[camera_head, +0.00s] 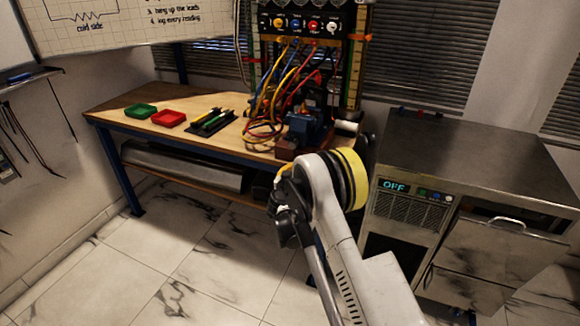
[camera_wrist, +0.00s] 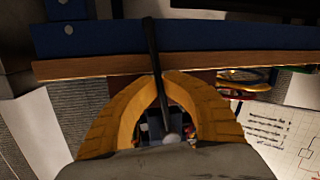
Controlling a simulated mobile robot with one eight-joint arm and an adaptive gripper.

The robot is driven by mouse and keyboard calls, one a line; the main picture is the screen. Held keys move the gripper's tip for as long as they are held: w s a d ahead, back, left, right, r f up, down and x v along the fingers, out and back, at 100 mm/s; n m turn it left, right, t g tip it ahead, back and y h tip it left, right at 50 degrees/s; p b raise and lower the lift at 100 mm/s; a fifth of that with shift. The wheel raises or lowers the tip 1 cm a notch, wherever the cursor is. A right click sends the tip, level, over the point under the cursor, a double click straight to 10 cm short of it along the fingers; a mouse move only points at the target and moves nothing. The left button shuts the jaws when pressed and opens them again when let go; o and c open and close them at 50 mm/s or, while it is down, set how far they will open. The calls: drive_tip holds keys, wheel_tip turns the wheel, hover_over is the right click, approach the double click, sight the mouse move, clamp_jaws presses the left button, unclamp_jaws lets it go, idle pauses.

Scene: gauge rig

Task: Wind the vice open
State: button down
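The blue vice (camera_head: 305,126) stands at the bench's right front, partly hidden by cables and my arm. In the wrist view, a thin dark handle bar (camera_wrist: 153,45) with a pale rounded end (camera_wrist: 172,138) runs between my gripper's curved orange fingers. My gripper (camera_wrist: 161,77) has its fingertips drawn together with the bar between them, and looks shut on it. Its palm side is at the bottom of that view. In the head view my arm hides most of the gripper and the gripped part of the handle.
The wooden bench (camera_head: 110,101) carries a green tray (camera_head: 140,110), a red tray (camera_head: 168,118) and a dark tray of pens (camera_head: 212,122). Many coloured cables (camera_head: 270,95) hang from a panel (camera_head: 302,24) beside the vice. A metal cabinet (camera_head: 480,140) stands close at right. Floor is clear in front.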

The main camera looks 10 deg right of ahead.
drive_tip(key=shift+s+d+r+n+g+h+p, duration=0.15)
drive_tip(key=shift+s+d+r+n+g, duration=0.2)
drive_tip(key=shift+d+n, duration=0.4)
drive_tip(key=shift+s+d+r+n+g+h+p, duration=0.15)
drive_tip(key=shift+s+d+r+n, duration=0.3)
drive_tip(key=shift+n, duration=0.45)
drive_tip(key=shift+s+d+r+n+g+h, duration=0.2)
drive_tip(key=shift+s+d+r+n+g, duration=0.15)
drive_tip(key=shift+d+n, duration=0.45)
drive_tip(key=shift+a, duration=0.1)
drive_tip(key=c, duration=1.5)
unclamp_jaws()
drive_tip(key=shift+c, duration=0.2)
drive_tip(key=shift+s+a, duration=0.1)
drive_tip(key=shift+s, duration=0.05)
drive_tip(key=v, duration=1.1)
drive_tip(key=shift+s+a, duration=0.15)
drive_tip(key=shift+s, duration=0.2)
